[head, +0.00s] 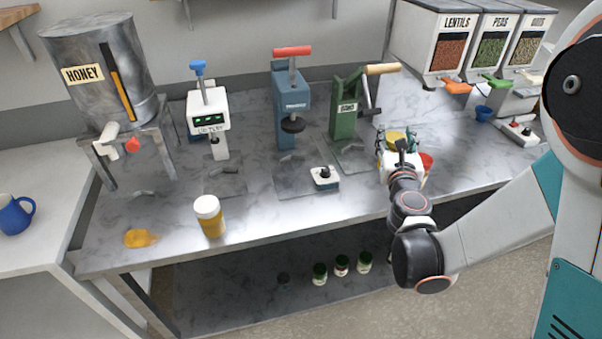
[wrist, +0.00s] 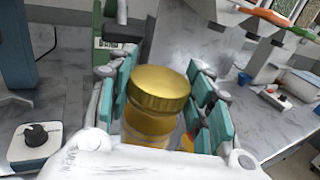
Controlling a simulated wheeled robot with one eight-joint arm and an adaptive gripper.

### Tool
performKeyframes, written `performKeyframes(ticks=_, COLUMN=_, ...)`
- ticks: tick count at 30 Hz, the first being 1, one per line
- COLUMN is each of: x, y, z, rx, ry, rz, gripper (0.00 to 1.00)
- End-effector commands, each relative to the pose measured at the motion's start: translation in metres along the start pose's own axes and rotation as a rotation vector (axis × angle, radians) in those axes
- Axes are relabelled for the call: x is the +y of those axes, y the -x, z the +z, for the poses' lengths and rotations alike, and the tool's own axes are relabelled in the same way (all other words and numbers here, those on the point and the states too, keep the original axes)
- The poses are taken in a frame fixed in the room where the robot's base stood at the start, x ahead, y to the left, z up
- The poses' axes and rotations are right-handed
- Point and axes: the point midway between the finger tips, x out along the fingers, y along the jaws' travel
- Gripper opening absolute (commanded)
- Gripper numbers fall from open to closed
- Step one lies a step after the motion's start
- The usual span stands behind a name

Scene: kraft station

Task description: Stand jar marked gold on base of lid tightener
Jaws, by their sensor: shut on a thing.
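The jar marked gold, with its shiny gold lid, shows in the wrist view (wrist: 158,92) between the teal finger pads of my gripper (wrist: 162,100). My gripper is shut on it, and the jar looks upright. In the head view my gripper (head: 397,145) is at the right of the green machine, with the gold lid (head: 396,136) showing between its fingers. I cannot tell whether the jar touches the bench. The blue machine (head: 291,100), with a red T-handle and a black disc head, looks like the lid tightener; its label is too small to read. Its flat base (head: 295,182) looks bare.
A white box with a black knob (head: 324,178) sits at the blue machine's front right. The green crank machine (head: 345,110) stands between it and my gripper. A white-lidded jar (head: 209,216) stands near the front edge. A red container (head: 427,162) is beside my gripper.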

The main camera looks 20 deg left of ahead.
Motion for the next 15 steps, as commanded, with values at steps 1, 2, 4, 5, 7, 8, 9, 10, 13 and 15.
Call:
performKeyframes(ticks=1, x=0.03, y=0.007, z=-0.009, rx=0.0, ry=0.001, rz=0.032, gripper=0.0)
performKeyframes(ticks=2, x=0.044, y=0.012, z=-0.012, rx=0.0, ry=0.001, rz=0.046, gripper=0.0)
performKeyframes(ticks=4, x=0.079, y=0.024, z=-0.02, rx=0.0, ry=0.002, rz=0.079, gripper=0.0)
performKeyframes(ticks=5, x=0.093, y=0.029, z=-0.023, rx=0.0, ry=0.002, rz=0.094, gripper=0.0)
performKeyframes(ticks=7, x=0.124, y=0.043, z=-0.03, rx=0.0, ry=0.003, rz=0.127, gripper=0.0)
performKeyframes(ticks=8, x=0.137, y=0.049, z=-0.033, rx=0.0, ry=0.004, rz=0.14, gripper=0.0)
performKeyframes(ticks=9, x=0.152, y=0.058, z=-0.036, rx=0.0, ry=0.004, rz=0.157, gripper=0.0)
performKeyframes(ticks=10, x=0.163, y=0.064, z=-0.039, rx=0.0, ry=0.004, rz=0.169, gripper=0.0)
performKeyframes(ticks=13, x=0.192, y=0.082, z=-0.045, rx=0.0, ry=0.005, rz=0.201, gripper=0.0)
performKeyframes(ticks=15, x=0.207, y=0.092, z=-0.049, rx=0.0, ry=0.006, rz=0.218, gripper=0.0)
